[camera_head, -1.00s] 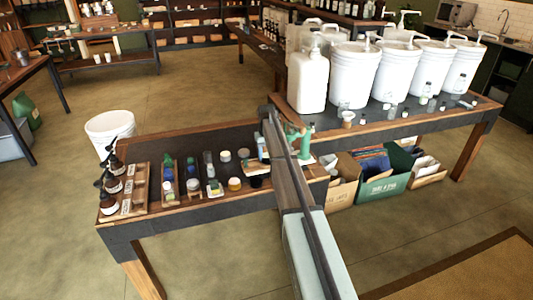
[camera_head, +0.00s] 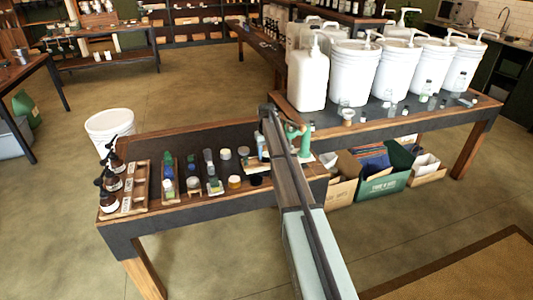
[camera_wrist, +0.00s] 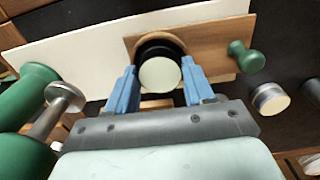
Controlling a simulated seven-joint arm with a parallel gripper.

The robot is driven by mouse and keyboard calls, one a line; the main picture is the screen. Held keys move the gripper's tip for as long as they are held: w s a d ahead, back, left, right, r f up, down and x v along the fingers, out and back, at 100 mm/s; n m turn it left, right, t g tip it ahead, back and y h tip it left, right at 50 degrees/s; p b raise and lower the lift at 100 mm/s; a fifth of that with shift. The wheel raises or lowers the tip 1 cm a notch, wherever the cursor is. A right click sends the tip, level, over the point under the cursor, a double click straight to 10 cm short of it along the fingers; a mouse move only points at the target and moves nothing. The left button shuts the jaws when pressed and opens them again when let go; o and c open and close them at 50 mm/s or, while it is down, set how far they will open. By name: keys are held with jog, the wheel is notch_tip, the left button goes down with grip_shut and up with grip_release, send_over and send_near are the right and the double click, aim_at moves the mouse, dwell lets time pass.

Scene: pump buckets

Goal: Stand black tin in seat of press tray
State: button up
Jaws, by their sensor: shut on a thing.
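The black tin (camera_wrist: 160,72), with a pale round top, sits between the blue fingers of my gripper (camera_wrist: 160,88) in the wrist view. My gripper is shut on it. The tin is over the round wooden seat of the press tray (camera_wrist: 205,32), whose curved rim shows along the tin's far side. I cannot tell if the tin's base rests in the seat. In the head view my arm hides most of this, and only a bit of blue finger (camera_head: 262,147) shows.
The green press (camera_wrist: 35,85) with a metal plunger stands close at left in the wrist view. A green knob (camera_wrist: 245,57) and a silver-sided tin (camera_wrist: 270,99) are at right. In the head view, jars and a bottle rack (camera_head: 127,190) fill the table's left side.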

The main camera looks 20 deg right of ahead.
jog(key=shift+f, duration=0.25)
jog(key=o, duration=1.1)
jog(key=shift+c, duration=0.2)
jog(key=shift+r, duration=0.1)
jog(key=shift+r, duration=3.45)
